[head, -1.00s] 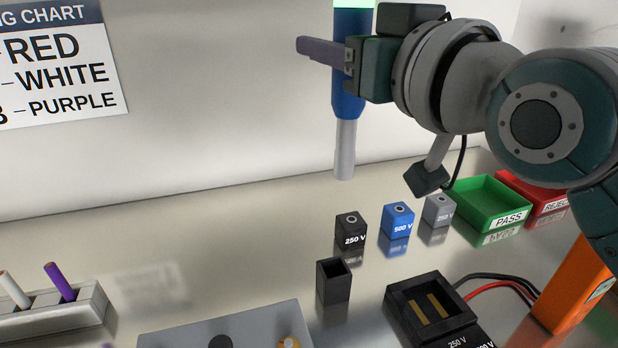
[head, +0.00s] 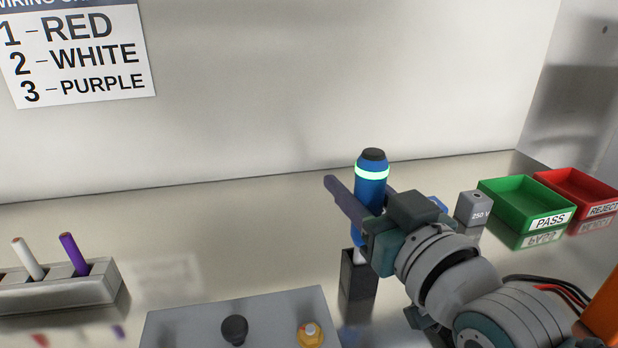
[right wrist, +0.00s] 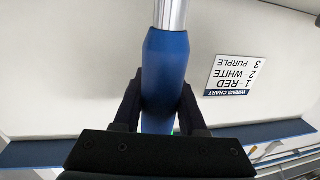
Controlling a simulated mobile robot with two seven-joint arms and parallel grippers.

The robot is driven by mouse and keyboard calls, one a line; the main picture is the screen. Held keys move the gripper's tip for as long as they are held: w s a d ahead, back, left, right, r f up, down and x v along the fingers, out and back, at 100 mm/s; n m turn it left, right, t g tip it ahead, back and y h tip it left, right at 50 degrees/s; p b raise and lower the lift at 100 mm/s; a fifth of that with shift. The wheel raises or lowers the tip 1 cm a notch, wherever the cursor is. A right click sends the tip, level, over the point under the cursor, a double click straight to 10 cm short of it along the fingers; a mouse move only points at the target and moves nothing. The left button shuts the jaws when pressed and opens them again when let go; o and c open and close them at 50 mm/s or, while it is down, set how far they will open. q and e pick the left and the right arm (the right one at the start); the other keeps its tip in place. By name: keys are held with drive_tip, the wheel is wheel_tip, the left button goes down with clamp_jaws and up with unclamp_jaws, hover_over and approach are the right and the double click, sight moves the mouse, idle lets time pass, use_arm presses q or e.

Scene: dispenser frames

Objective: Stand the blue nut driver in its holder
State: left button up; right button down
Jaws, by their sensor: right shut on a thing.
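The blue nut driver (head: 370,190) has a black cap, a glowing green ring and a metal shaft, and stands about upright in the head view. My right gripper (head: 360,205) is shut on its blue handle. The right wrist view also shows the handle (right wrist: 166,75) between the fingers, with the metal shaft (right wrist: 171,14) beyond. The black square holder (head: 357,280) is directly below the driver. The shaft's lower part is at the holder's mouth; I cannot tell how deep it is inside. My left gripper is out of view.
A grey block (head: 474,208), a green PASS tray (head: 525,205) and a red REJECT tray (head: 580,195) stand at right. A grey panel (head: 270,318) with knobs is in front. A rack (head: 60,292) with white and purple sticks is at left.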

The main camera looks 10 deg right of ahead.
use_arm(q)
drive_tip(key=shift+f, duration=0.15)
use_arm(e)
drive_tip(key=shift+f, duration=0.3)
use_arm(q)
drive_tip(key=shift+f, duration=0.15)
use_arm(e)
drive_tip(key=shift+f, duration=0.2)
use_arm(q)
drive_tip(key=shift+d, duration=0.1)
use_arm(e)
drive_tip(key=shift+c, duration=2.3)
unclamp_jaws()
